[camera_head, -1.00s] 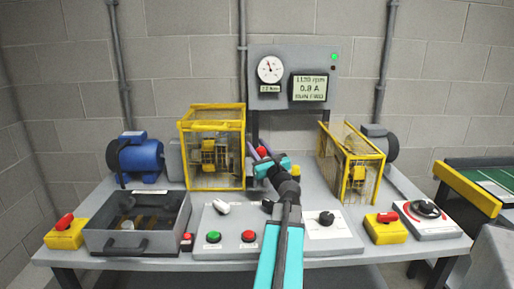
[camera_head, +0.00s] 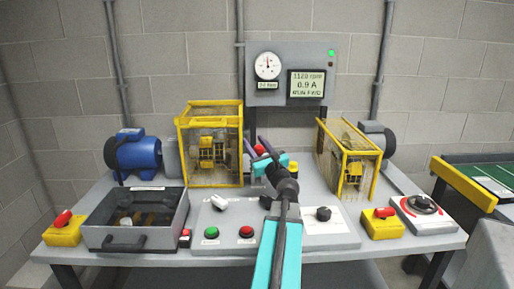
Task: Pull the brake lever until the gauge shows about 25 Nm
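The brake lever's red knob (camera_head: 259,149) shows at the middle of the bench, between the two dark fingers of my gripper (camera_head: 258,147). The fingers lie on either side of it; whether they press on it is too small to tell. The lever's shaft is hidden behind my gripper and arm. The round gauge (camera_head: 267,66) on the grey panel has its needle close to upright. The small readout (camera_head: 267,85) under it seems to show about 12 Nm, but is hard to read.
The display (camera_head: 307,84) reads about 1120 rpm, 0.9 A, RUN FWD. Yellow guard cages stand left (camera_head: 210,145) and right (camera_head: 347,160) of my gripper. Green (camera_head: 211,232) and red (camera_head: 246,231) buttons and a black knob (camera_head: 323,214) are in front.

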